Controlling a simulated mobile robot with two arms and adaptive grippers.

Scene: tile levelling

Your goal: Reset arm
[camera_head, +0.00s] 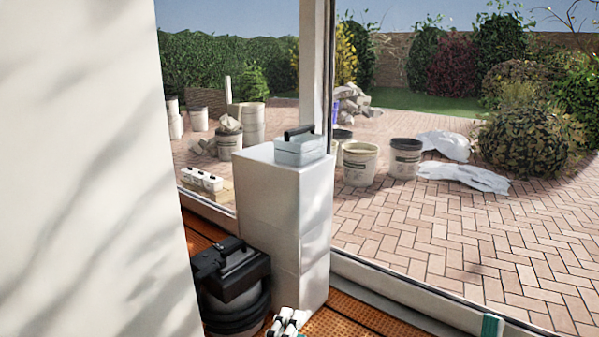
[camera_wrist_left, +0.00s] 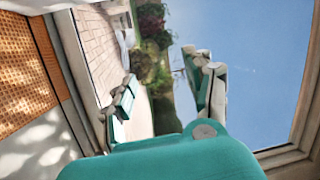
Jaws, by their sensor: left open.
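In the left wrist view my left gripper (camera_wrist_left: 165,92) has its two teal, white and black fingers spread apart, with nothing between them. Beyond its fingers are paving, shrubs and sky. In the head view white and black finger parts of my left gripper (camera_head: 288,322) show at the bottom edge, low in front of the white pedestal. A small teal piece stands at the bottom edge, right of centre; I cannot tell which part it is. My right gripper cannot be made out.
A white pedestal (camera_head: 285,215) carries a grey box with a black handle (camera_head: 299,148). A black vacuum-like machine (camera_head: 232,278) stands left of it on the orange floor (camera_head: 355,318). A white wall (camera_head: 85,180) fills the left. Buckets (camera_head: 359,163) stand on the paving outside.

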